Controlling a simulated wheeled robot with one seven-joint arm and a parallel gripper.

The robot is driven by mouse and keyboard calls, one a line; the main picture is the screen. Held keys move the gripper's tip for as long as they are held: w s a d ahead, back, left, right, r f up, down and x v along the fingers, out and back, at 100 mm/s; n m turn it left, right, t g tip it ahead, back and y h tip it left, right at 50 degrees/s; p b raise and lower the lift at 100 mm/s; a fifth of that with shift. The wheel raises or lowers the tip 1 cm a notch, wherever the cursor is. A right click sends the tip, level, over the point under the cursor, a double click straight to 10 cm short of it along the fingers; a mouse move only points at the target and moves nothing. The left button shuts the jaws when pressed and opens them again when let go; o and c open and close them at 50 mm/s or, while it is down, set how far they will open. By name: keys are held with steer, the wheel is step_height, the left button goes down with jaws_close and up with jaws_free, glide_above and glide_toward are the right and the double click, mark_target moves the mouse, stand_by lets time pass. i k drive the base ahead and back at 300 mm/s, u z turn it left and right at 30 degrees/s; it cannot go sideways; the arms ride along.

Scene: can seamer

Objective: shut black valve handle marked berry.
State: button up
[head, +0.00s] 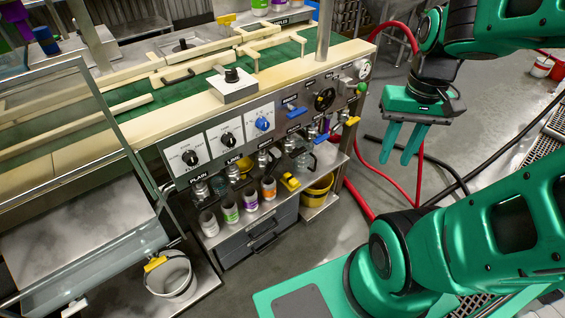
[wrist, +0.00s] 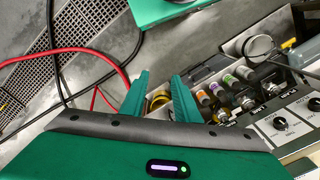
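A row of metal valves (head: 263,158) runs along the lower front of the steel machine, under small black labels. I can read PLAIN (head: 200,178) and LIME (head: 233,160) at its left; the labels further right are too small to read, so I cannot tell which valve is marked berry or how its black handle stands. My gripper (head: 398,157) hangs right of the machine, clear of the valves, with its green fingers apart and nothing between them. In the wrist view my gripper (wrist: 160,78) is also open, and the bottles show beyond its right finger.
Several bottles, among them a green one (head: 230,211) and a purple one (head: 250,200), stand below the valves. A yellow bucket (head: 318,188) is right of them. Black dials (head: 190,158) and a black handwheel (head: 325,99) are on the panel above. Red hoses (head: 362,190) cross the floor.

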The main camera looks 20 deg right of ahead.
mark_target(271, 166)
steer(key=z, duration=2.55)
steer(key=k, duration=1.05)
steer(key=u, duration=2.4)
